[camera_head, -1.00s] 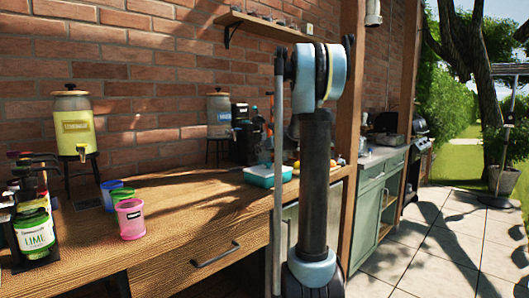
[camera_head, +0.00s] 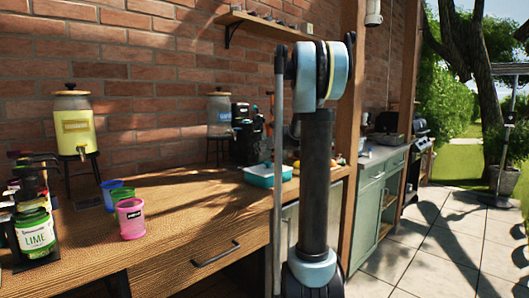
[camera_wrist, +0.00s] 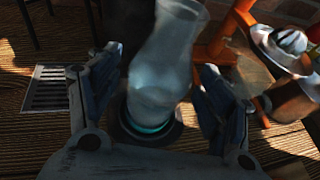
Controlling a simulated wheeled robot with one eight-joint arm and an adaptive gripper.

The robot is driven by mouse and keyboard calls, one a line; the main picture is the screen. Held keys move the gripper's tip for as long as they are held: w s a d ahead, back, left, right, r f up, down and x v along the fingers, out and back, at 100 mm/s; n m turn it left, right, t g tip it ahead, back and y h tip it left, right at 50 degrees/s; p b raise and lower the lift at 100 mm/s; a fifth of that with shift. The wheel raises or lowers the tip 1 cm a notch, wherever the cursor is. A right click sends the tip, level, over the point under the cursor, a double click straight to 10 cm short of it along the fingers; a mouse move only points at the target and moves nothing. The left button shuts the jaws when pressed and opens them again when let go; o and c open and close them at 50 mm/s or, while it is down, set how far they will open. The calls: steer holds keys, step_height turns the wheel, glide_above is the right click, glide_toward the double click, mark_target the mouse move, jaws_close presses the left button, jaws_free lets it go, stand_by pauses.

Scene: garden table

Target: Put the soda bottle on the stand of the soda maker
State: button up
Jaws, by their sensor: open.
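In the wrist view, a clear, bluish soda bottle (camera_wrist: 172,62) stands between the fingers of my gripper (camera_wrist: 158,70). The gripper is open, with one finger on each side of the bottle. The bottle's lower end is at a dark round base (camera_wrist: 148,132) with a teal ring; whether this is the soda maker's stand, I cannot tell for sure. A dark upright body (camera_wrist: 127,22) is behind the bottle, possibly the soda maker. In the head view, the gripper and bottle cannot be made out.
A slotted metal grate (camera_wrist: 47,88) and an orange stand (camera_wrist: 222,38) flank the bottle. In the head view, a teal tray (camera_head: 268,176), a pink cup (camera_head: 130,218), a yellow drink dispenser (camera_head: 74,125) and a lime syrup bottle (camera_head: 37,235) are on the wooden counter (camera_head: 195,205).

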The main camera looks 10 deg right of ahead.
steer(key=v, duration=1.1)
